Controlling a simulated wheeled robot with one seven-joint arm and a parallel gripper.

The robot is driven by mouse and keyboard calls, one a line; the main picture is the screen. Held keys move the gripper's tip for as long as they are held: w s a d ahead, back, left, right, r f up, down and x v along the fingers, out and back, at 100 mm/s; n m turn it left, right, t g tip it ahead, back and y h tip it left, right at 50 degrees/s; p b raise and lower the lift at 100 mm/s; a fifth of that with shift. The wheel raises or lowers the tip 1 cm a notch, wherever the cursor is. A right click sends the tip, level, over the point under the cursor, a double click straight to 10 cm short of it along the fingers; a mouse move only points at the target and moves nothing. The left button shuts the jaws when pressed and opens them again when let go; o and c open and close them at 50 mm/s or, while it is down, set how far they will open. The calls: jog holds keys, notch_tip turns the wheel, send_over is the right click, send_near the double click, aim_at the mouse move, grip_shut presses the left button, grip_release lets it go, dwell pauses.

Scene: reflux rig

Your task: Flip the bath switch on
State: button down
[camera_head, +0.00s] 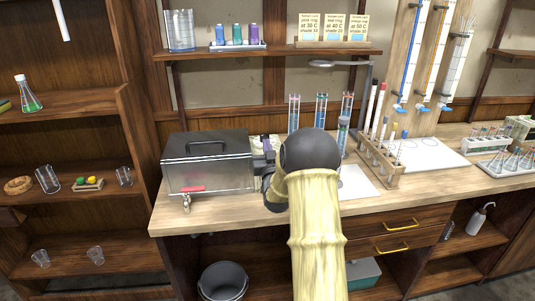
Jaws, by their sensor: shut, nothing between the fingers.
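The bath (207,170) is a grey metal box with a lid and a dark top handle, at the left of the bench. A tap with a red lever (188,190) is on its front. My gripper (264,148) is at the bath's right end, small and dark, and partly covered by my own wrist. It looks shut and empty. I cannot tell whether it touches the bath. The bath's switch cannot be made out; the right end of the bath is largely hidden by my gripper and arm.
Tall cylinders with blue liquid (321,110) stand behind my wrist. A wooden tube rack (379,163) is to the right, with a white sheet (357,183) beside it. A shelf with bottles (238,34) hangs above. The bench front left of my arm is clear.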

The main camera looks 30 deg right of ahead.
jog(key=f+b+v, duration=0.1)
jog(key=b+v, duration=0.1)
jog(key=v, duration=0.8)
jog(key=shift+f, duration=0.45)
jog(key=shift+w+d, duration=0.15)
jog(key=shift+w, duration=0.05)
